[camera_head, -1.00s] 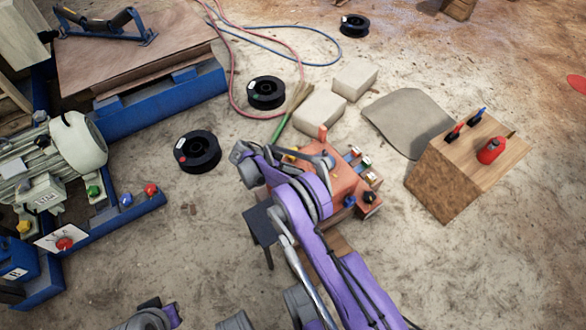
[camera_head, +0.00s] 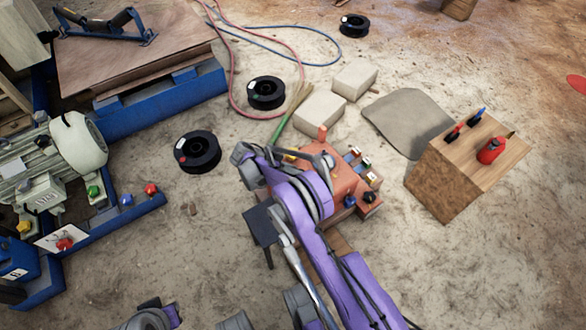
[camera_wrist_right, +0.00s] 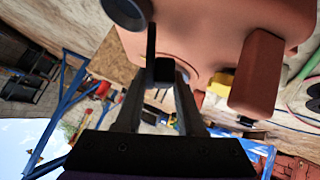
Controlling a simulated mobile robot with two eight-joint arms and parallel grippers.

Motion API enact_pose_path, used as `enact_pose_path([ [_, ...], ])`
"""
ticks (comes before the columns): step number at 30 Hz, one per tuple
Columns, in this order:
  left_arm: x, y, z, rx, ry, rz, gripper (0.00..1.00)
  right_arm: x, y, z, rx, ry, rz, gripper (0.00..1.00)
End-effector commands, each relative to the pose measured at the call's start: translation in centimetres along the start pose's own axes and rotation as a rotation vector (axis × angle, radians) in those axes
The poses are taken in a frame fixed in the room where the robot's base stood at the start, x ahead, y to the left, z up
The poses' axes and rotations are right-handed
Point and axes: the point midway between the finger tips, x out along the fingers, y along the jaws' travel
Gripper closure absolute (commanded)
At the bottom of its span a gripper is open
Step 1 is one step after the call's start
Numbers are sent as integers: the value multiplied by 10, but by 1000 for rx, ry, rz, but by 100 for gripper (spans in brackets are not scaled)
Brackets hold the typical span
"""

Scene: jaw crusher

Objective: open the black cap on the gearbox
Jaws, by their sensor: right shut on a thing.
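The gearbox (camera_head: 345,185) is an orange-red block on the ground, partly hidden behind my purple right arm in the head view. Its body (camera_wrist_right: 215,30) fills the top of the right wrist view. My right gripper (camera_head: 326,160) is over its top. In the right wrist view, the fingers of that gripper (camera_wrist_right: 160,88) are closed around a small square black part, which looks like the black cap (camera_wrist_right: 163,71). The grip hides most of the cap's seat. My left gripper is not in view.
Black spools (camera_head: 197,152) and a motor (camera_head: 50,150) lie left.

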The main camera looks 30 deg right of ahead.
Motion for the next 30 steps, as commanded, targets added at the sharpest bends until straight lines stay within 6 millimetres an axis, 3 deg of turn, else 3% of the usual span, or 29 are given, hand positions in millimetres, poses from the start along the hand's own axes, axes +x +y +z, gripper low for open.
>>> enact_pose_path([
  [7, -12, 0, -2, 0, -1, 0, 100, -5, 11, -3, 116, 2, -128, 100],
  [17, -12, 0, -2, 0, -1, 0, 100, -4, 11, -2, 128, 2, -141, 100],
  [18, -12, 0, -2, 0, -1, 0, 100, -4, 11, -2, 128, 2, -141, 55],
  [20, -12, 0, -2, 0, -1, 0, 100, -4, 11, -2, 128, 1, -140, 44],
  [30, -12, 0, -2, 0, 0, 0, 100, -4, 12, -2, 127, 0, -135, 43],
])
